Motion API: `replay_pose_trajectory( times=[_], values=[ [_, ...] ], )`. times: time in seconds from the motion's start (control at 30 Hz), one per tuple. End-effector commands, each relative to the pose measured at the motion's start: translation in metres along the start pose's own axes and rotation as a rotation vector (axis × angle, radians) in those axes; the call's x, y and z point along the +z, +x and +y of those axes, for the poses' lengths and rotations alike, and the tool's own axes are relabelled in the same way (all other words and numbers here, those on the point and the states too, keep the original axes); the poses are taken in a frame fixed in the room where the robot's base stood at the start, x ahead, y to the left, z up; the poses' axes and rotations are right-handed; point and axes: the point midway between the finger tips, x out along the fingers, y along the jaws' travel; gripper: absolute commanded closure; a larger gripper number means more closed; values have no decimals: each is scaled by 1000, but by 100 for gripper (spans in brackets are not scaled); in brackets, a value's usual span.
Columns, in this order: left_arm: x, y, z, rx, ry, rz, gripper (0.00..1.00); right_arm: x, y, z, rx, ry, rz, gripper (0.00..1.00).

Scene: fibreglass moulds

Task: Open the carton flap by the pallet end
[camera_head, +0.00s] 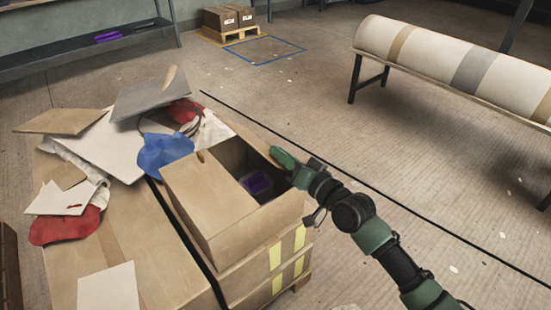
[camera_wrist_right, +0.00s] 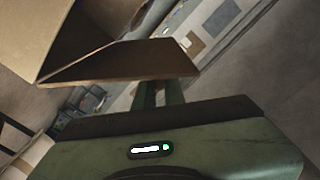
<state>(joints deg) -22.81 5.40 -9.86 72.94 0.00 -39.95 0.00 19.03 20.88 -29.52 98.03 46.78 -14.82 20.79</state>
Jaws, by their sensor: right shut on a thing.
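The open brown carton (camera_head: 262,228) stands at the pallet end, with yellow strips on its side. A wide flap (camera_head: 205,198) lies on the left of its opening, and a purple object (camera_head: 258,184) sits inside. My right gripper (camera_head: 283,158) is at the far right rim of the opening. In the right wrist view my right gripper (camera_wrist_right: 160,92) is shut on the edge of a brown carton flap (camera_wrist_right: 125,62), which stands out from the carton wall (camera_wrist_right: 45,30). In the head view the gripper covers most of that flap. My left gripper is not in view.
Left of the carton, a blue cloth (camera_head: 163,152), a red cloth (camera_head: 65,226) and loose boards (camera_head: 108,145) lie on more cardboard. A bench with a large roll (camera_head: 455,55) stands at the back right. Floor to the right is mostly clear.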

Motion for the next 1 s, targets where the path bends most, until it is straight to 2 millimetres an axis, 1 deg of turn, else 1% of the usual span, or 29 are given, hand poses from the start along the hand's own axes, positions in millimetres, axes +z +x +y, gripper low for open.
replay_pose_trajectory(
  times=[0.03,0.1,0.4,0.67,1.0],
  values=[
    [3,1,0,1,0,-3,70,-9,0,2,2,1,6,100],
    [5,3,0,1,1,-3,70,-15,0,5,2,57,7,100],
    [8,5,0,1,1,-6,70,-31,0,13,1,208,9,100],
    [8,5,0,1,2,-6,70,-36,0,16,1,257,9,100],
    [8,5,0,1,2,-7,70,-36,0,16,1,260,9,100]
  ],
)
